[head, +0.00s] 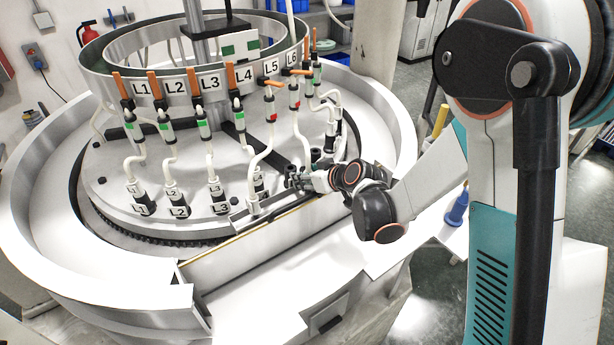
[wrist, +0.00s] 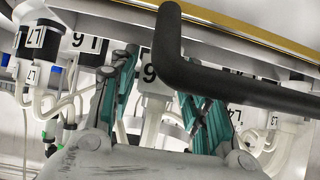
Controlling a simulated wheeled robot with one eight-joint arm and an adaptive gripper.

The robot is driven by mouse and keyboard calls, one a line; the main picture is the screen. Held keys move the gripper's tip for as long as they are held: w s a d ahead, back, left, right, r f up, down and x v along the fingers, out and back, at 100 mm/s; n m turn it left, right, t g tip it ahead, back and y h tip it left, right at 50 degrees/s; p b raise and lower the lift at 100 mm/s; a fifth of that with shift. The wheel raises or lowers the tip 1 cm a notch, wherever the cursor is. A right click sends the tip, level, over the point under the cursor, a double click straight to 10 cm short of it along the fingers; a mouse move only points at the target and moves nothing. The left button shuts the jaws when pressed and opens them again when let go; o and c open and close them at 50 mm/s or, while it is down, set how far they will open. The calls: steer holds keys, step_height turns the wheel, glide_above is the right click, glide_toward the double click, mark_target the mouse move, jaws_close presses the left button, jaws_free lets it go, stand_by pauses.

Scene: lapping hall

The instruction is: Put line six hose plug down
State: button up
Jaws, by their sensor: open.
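In the wrist view a white hose plug (wrist: 150,76) with a label that reads as 6 stands between the two teal fingers of my gripper (wrist: 155,95). The fingers are open around it. I cannot tell whether either touches it. In the head view my gripper (head: 299,181) is low over the right side of the round plate, beside the standing plugs; it and my wrist hide most of the plug there. The L6 label (head: 291,71) is on the upper ring, with a red-marked valve (head: 294,97) hanging below it.
Standing plugs L1 (head: 142,207), L2 (head: 177,211) and L3 (head: 217,207) line the plate to the left, with white hoses rising from them. The steel rim (head: 392,125) curves close to my arm. A black bent bar (wrist: 225,82) crosses close in the wrist view.

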steer(key=s+d+r+m+h, duration=0.2)
steer(key=s+d+r, duration=0.2)
steer(key=s, duration=0.6)
steer(key=s+d+r+m+g+h, duration=0.1)
steer(key=s+d+r+m+h, duration=0.1)
steer(key=s+d+r, duration=0.3)
steer(key=s+d+r+m+g+h, duration=0.1)
steer(key=s+d+r, duration=0.4)
steer(key=s+d, duration=0.5)
steer(key=s+m+h, duration=0.1)
steer(key=s+m, duration=0.1)
steer(key=s, duration=0.4)
steer(key=shift+d+r+h+b, duration=0.2)
steer(key=shift+h+b, duration=0.15)
steer(key=shift+h, duration=0.05)
steer(key=shift+d, duration=0.1)
